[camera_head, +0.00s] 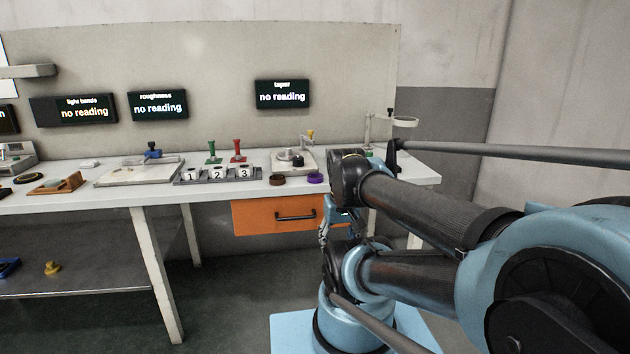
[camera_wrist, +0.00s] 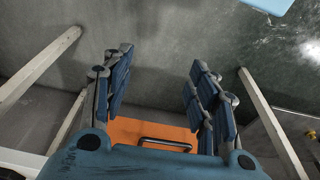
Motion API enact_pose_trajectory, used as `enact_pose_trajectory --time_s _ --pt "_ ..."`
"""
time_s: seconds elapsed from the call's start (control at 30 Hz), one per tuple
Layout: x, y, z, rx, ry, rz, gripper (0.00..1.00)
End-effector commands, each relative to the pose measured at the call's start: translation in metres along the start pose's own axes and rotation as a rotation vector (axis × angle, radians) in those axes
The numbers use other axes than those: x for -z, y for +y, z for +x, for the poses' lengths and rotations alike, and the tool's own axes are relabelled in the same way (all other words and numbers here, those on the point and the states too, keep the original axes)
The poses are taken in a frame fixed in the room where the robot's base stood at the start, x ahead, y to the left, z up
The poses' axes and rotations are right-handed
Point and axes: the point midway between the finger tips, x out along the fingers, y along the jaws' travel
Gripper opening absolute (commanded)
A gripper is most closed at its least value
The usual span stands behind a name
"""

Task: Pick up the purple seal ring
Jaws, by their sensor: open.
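The purple seal ring (camera_head: 315,178) lies flat on the bench top near its front edge, above the orange drawer, in the head view. A brown ring (camera_head: 277,180) lies just to its left. My gripper (camera_wrist: 158,100) is open and empty in the wrist view, its blue finger pads wide apart. It points down at the floor and the orange drawer front, and the purple ring is not visible there.
The orange drawer (camera_head: 270,215) with a dark handle is under the bench top. Behind the rings stands a small gauge stand (camera_head: 293,160). Left is a rack of numbered blocks (camera_head: 216,174) with green and red handled tools. Bench legs (camera_head: 156,275) flank open floor.

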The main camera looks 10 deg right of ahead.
Motion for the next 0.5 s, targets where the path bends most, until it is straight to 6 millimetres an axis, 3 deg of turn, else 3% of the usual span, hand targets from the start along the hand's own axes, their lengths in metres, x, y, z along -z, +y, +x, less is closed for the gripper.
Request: enact_pose_trajectory --time_s 0.17,0.5 --pt "0.026 -0.001 -0.025 0.001 -0.014 0.016 0.74" --pt "0.124 0.000 -0.097 0.000 -0.065 0.079 0.74"
